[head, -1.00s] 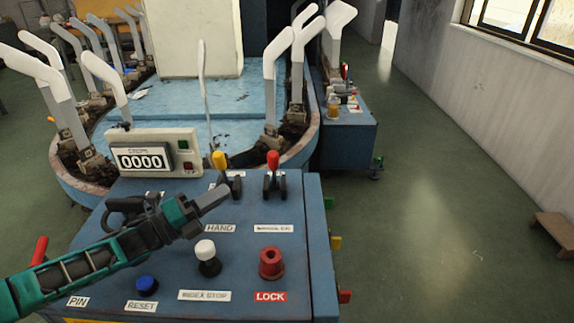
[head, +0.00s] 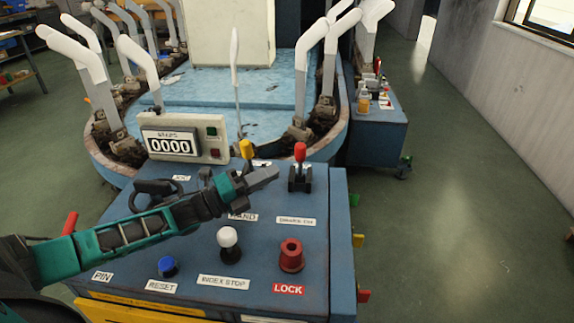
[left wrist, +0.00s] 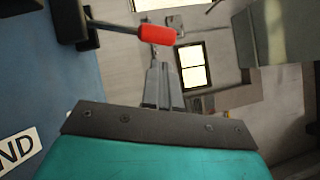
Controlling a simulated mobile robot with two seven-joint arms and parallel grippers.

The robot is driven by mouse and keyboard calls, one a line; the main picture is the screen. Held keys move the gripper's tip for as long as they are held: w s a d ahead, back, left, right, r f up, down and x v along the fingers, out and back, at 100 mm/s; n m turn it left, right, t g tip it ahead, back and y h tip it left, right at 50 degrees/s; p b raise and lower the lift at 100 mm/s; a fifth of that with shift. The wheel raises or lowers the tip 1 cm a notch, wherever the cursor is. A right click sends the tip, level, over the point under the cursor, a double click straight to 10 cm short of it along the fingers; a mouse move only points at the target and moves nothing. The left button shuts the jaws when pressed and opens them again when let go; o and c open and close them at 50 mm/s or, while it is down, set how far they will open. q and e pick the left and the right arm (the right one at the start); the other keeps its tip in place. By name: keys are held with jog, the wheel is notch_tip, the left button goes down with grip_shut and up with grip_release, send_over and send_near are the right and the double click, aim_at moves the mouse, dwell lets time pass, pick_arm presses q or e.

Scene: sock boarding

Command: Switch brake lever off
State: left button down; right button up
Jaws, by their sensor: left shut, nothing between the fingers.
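The red-handled lever (head: 300,152) stands upright in a dark bracket at the back right of the blue control panel (head: 190,235); the label in front of it is too blurred to read surely. My left gripper (head: 276,172) is shut and empty, just left of and in front of this lever, in the head view apparently apart from it. In the left wrist view, the shut fingers (left wrist: 162,85) point towards the red handle (left wrist: 157,33), which lies across just beyond their tips. Whether they touch is unclear. My right gripper is not in view.
A yellow-handled lever (head: 247,149) stands behind my left gripper. A white knob (head: 228,237), a red LOCK knob (head: 291,255) and a blue RESET button (head: 168,266) are nearer. A counter box (head: 180,144) stands at the back left.

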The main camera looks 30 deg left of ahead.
aim_at(300, 163)
pick_arm(q)
jog(key=shift+x, duration=2.65)
jog(key=w+n+p, duration=0.1)
jog(key=w+a+r+y, duration=0.1)
jog(key=w+a+r+n+g+p, duration=0.1)
jog(key=shift+w+r+n+p, duration=0.1)
jog(key=shift+w+n+p, duration=0.2)
jog(key=shift+w, duration=0.1)
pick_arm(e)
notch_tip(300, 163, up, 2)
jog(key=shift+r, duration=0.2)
pick_arm(q)
jog(key=shift+s, duration=0.1)
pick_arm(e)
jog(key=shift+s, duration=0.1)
